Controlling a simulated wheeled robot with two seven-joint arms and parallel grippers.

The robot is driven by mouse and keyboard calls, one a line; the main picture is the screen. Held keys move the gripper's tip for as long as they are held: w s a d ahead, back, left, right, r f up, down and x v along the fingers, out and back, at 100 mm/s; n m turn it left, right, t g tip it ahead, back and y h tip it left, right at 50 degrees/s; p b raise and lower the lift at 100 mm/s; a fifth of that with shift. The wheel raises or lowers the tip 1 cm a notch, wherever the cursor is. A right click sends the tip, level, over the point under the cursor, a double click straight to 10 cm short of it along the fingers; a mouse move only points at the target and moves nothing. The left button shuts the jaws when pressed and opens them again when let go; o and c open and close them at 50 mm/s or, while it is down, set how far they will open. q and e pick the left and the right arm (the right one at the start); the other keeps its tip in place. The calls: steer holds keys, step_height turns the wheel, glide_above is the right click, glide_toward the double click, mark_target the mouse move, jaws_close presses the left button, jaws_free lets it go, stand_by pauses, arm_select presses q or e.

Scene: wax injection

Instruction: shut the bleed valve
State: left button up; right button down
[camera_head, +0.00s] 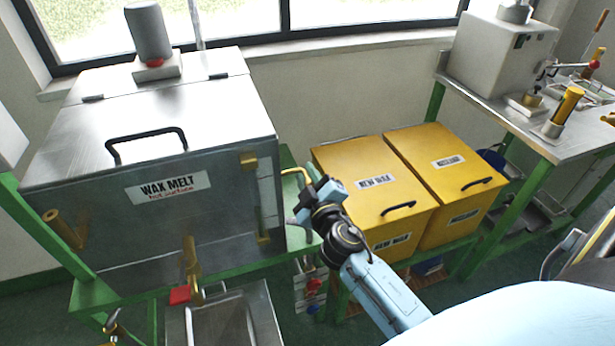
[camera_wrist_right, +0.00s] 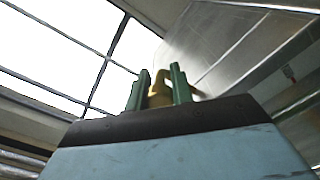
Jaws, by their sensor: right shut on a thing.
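My right gripper (camera_head: 318,190) is at the right side of the steel wax melt tank (camera_head: 215,110), by a bent brass pipe (camera_head: 292,171). In the right wrist view its two green fingers (camera_wrist_right: 160,90) stand on either side of a brass part (camera_wrist_right: 159,93) and are shut on it. No label shows on this part, so I cannot tell for sure that it is the bleed valve. Its lower portion is hidden by the gripper body. My left gripper is not in view.
A brass tap (camera_head: 190,256) with a red handle (camera_head: 180,295) sits on the tank front above a steel tray (camera_head: 222,318). Yellow wax bins (camera_head: 372,182) stand close to the right of my gripper. A machine bench (camera_head: 540,140) is at the far right.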

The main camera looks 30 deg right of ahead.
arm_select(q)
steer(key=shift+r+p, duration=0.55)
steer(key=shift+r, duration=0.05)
arm_select(e)
steer(key=n, duration=1)
steer(key=shift+n, duration=0.3)
steer(key=c, duration=1.2)
jaws_free()
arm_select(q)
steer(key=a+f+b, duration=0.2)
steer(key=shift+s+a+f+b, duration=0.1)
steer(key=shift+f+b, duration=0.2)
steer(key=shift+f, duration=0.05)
arm_select(e)
steer(key=v, duration=1.3)
steer(key=shift+s+a, duration=0.15)
steer(key=shift+s, duration=0.05)
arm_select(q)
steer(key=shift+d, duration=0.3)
